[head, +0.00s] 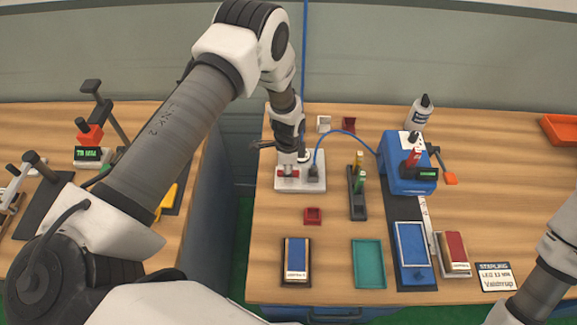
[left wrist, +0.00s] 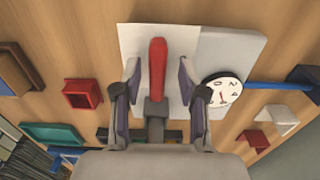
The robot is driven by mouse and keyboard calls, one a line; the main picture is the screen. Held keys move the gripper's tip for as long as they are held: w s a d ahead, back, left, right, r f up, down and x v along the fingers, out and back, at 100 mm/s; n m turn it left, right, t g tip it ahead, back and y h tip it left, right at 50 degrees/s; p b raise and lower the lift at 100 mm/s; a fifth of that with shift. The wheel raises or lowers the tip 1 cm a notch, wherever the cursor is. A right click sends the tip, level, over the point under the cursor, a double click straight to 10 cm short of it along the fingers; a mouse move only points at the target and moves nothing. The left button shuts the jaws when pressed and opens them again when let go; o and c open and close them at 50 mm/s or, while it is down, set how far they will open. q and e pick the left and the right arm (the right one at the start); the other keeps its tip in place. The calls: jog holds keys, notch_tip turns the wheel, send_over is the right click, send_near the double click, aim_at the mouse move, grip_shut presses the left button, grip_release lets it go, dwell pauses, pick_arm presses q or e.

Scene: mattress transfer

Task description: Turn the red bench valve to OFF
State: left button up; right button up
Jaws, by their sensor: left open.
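The red valve handle (left wrist: 157,65) is a bar on a grey stem, fixed to a pale base plate (left wrist: 222,50). In the head view, the red handle (head: 284,170) shows partly under my left gripper (head: 290,158), and the plate (head: 316,185) lies on the bench. In the left wrist view, the two fingers of my left gripper (left wrist: 160,78) are open, one on each side of the handle, with gaps visible. I cannot read a valve position. My right gripper is out of frame.
A blue hose (head: 343,134) runs from the plate toward a blue device (head: 398,165). A small red tray (head: 313,215), a black holder (head: 357,196) and a teal tray (head: 368,264) stand nearby. A gap separates this bench from the left one.

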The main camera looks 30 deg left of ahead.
pick_arm(q)
jog(key=shift+w+f, duration=0.1)
jog(key=shift+w, duration=0.05)
jog(key=shift+d, duration=0.1)
jog(key=shift+s+r, duration=0.35)
jog(key=shift+s, duration=0.1)
grip_shut()
jog(key=shift+w+f, duration=0.1)
